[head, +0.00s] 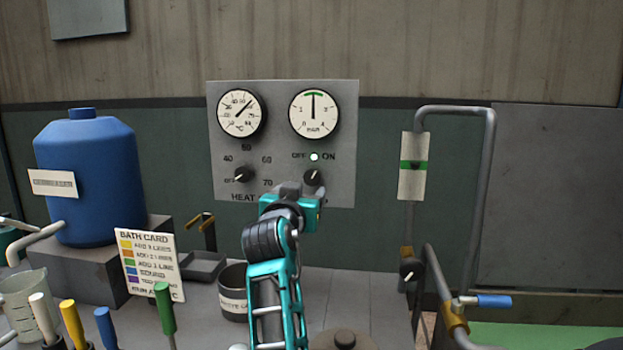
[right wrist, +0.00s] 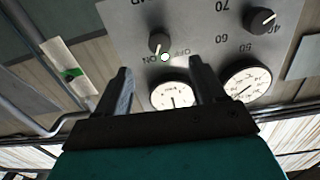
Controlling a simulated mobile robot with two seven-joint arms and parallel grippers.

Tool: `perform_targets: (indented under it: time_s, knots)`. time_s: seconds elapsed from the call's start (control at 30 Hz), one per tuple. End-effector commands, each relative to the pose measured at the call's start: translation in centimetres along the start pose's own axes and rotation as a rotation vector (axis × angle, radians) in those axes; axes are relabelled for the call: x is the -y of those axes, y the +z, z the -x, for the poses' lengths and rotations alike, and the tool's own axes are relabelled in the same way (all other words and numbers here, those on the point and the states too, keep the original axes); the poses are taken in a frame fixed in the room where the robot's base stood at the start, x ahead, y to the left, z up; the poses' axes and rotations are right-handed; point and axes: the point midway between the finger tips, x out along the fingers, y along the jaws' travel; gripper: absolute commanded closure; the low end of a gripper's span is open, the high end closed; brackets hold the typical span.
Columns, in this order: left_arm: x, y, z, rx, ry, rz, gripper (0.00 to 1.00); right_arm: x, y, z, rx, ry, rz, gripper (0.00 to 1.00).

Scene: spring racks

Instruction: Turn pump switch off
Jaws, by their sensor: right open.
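The pump switch (head: 313,177) is a small dark knob on the grey wall panel (head: 340,110), below the OFF and ON marks. Its pale pointer mark leans up and right, toward ON. A small white lamp (head: 314,157) between the marks looks bright. My right gripper (head: 296,192) is just in front of the panel, its tips near the knob's lower left in the head view. In the upside-down right wrist view, the two fingers are spread apart and empty, and the knob (right wrist: 159,43) shows beyond and between the tips. My left gripper is not in view.
The heat knob (head: 243,174) is left of the switch, with two round gauges above. A blue tank (head: 87,175), bath card (head: 150,263) and several coloured-handled tools stand left. Grey pipes with a valve and blue handle (head: 494,301) stand right.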

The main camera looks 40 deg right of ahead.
Motion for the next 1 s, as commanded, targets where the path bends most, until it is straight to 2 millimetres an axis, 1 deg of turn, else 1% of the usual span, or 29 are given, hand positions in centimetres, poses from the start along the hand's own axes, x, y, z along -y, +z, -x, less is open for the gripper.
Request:
perform_targets:
  time_s: [0.03,0.1,0.3,0.4,0.5,0.6,0.7,0.97,1.0]
  knots:
    - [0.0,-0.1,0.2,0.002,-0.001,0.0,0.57,-0.1,-0.3,-1.1,-0.002,0.003,0.002,0.31]
    - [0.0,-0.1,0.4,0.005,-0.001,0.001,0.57,-0.1,-0.3,-2.7,-0.001,0.003,0.003,0.31]
    - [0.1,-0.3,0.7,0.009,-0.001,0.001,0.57,-0.1,-0.2,-6.7,-0.001,0.002,0.001,0.31]
    - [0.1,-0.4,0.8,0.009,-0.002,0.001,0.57,-0.1,-0.2,-8.3,-0.001,0.002,0.001,0.31]
    - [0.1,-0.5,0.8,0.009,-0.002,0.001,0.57,0.0,-0.1,-9.4,0.0,0.001,0.001,0.31]
    - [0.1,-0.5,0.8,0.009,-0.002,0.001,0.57,-0.1,-0.1,-10.2,0.0,0.001,0.001,0.31]
    - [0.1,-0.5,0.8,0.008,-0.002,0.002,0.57,-0.1,-0.1,-10.5,-0.001,0.001,-0.002,0.31]
    - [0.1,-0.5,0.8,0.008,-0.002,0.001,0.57,0.0,0.0,-10.6,-0.001,0.0,-0.001,0.31]
    - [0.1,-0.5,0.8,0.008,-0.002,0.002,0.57,0.0,0.0,-10.6,0.0,0.0,-0.001,0.32]
